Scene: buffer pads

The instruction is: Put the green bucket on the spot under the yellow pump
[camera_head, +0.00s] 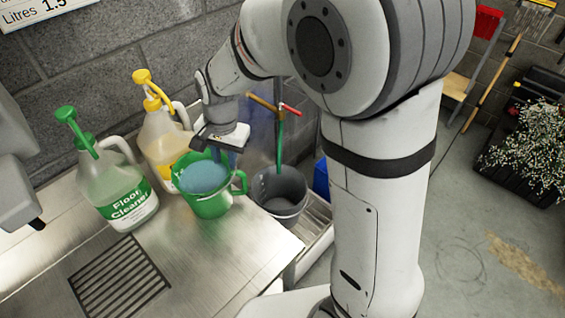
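The green bucket (209,204) stands upright at the right part of the steel counter, with something blue inside and a handle on its right side. The jug with the yellow pump (158,142) stands behind and to its left, holding yellowish liquid. The bucket partly hides the jug's lower right side. My gripper (216,152) points down over the bucket's back rim. Its fingertips are small and partly hidden, so I cannot tell whether they grip the rim or are open.
A floor cleaner jug with a green pump (108,184) stands left of the bucket. A drain grate (118,278) lies in front on the steel counter (200,262). A grey bucket (279,196) sits to the right below a tap with a red lever (290,109). The block wall is close behind.

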